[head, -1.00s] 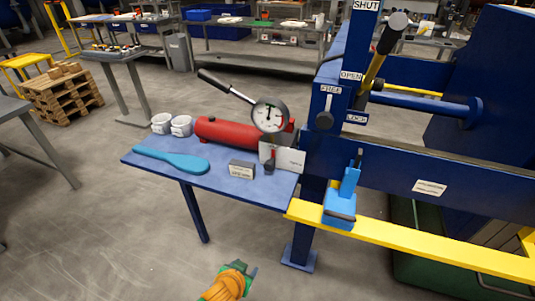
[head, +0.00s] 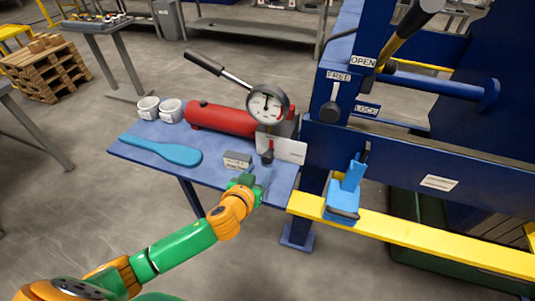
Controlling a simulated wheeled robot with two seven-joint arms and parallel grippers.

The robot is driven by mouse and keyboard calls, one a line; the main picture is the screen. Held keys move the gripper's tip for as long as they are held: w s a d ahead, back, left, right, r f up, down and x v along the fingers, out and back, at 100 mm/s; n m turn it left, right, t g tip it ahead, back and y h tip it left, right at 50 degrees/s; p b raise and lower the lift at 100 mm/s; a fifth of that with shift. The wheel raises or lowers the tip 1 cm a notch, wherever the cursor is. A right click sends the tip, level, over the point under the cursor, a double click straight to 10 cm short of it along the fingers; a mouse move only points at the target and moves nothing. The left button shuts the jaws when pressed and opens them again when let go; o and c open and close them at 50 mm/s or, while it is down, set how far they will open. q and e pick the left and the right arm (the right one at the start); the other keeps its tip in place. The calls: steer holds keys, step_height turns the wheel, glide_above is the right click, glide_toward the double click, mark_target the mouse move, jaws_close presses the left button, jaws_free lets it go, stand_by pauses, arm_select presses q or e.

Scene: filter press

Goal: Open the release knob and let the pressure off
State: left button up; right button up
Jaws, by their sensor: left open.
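A small dark knob with a red part (head: 267,156) sits low on the front of the grey pump block, beside a white label plate (head: 290,149). I take it for the release knob; its turn position is too small to tell. A round pressure gauge (head: 267,104) stands above it, its needle pointing roughly upward. The red pump cylinder (head: 221,118) lies to the left, with a black-handled lever (head: 205,63) above it. My left gripper (head: 260,183) is open and empty, just below and in front of the knob, apart from it. My right gripper is out of view.
The blue shelf (head: 140,150) also holds a teal paddle (head: 170,151), two white cups (head: 170,110) and a small labelled block (head: 237,160). To the right stand the blue press frame, a FREE/LOCK lever (head: 331,112), a blue clamp (head: 343,197) and a yellow rail (head: 430,239).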

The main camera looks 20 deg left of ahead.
mark_target(266, 159)
arm_select(q)
steer(key=x, duration=0.5)
steer(key=r+x, duration=0.1)
steer(key=x, duration=0.2)
steer(key=shift+w+b, duration=0.35)
steer(key=shift+b, duration=0.05)
jaws_close()
